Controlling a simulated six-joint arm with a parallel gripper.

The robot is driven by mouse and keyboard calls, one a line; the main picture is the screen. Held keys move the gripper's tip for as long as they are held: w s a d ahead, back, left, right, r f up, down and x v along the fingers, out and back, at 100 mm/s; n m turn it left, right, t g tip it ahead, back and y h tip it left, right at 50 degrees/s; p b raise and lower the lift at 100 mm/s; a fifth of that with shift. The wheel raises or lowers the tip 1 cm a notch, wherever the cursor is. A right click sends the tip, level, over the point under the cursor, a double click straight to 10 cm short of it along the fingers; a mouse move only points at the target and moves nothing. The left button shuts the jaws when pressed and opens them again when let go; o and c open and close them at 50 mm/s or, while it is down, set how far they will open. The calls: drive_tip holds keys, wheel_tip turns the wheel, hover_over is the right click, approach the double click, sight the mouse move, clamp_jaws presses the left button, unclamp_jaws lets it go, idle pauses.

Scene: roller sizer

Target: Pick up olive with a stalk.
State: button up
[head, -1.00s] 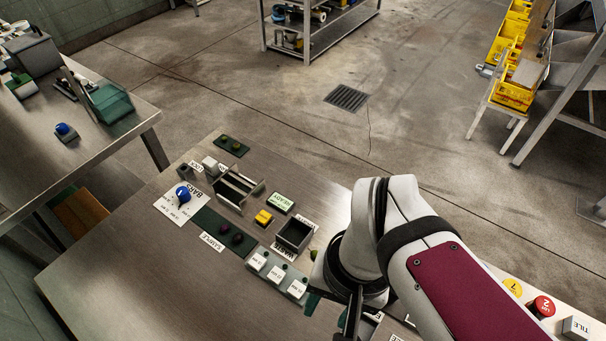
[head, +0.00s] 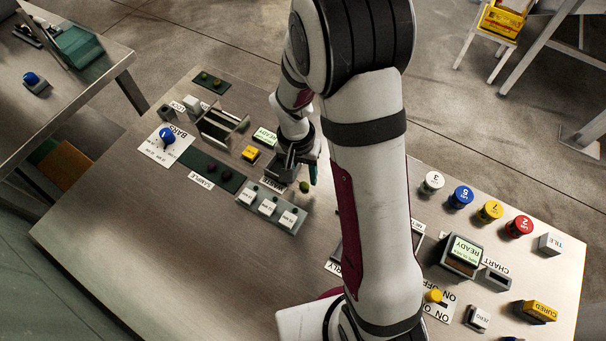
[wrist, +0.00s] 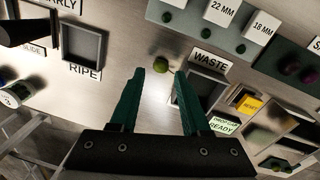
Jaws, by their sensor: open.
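A single green olive (head: 304,187) lies loose on the metal bench, beside the WASTE tray (wrist: 192,105). In the wrist view the olive (wrist: 160,64) appears just beyond and between my fingertips; I cannot clearly make out a stalk. My gripper (wrist: 160,76) has two dark green fingers, spread apart with nothing between them. In the head view my gripper (head: 314,172) is near the olive and the WASTE tray, partly hidden by my arm. Two dark olives (head: 205,172) rest on the green SAMPLE mat (head: 230,181).
A block with size labels (head: 270,206) holds small green olives, one by each label. Two olives lie on a dark mat (head: 212,83) at the back. The RIPE tray (wrist: 85,50) is left in the wrist view. Coloured knobs (head: 490,211) stand at the right.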

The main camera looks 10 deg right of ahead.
sight(304, 184)
drive_tip(key=f, duration=0.3)
drive_tip(key=shift+w+d+f, duration=0.1)
drive_tip(key=shift+d+f, duration=0.1)
drive_tip(key=shift+f, duration=0.2)
clamp_jaws()
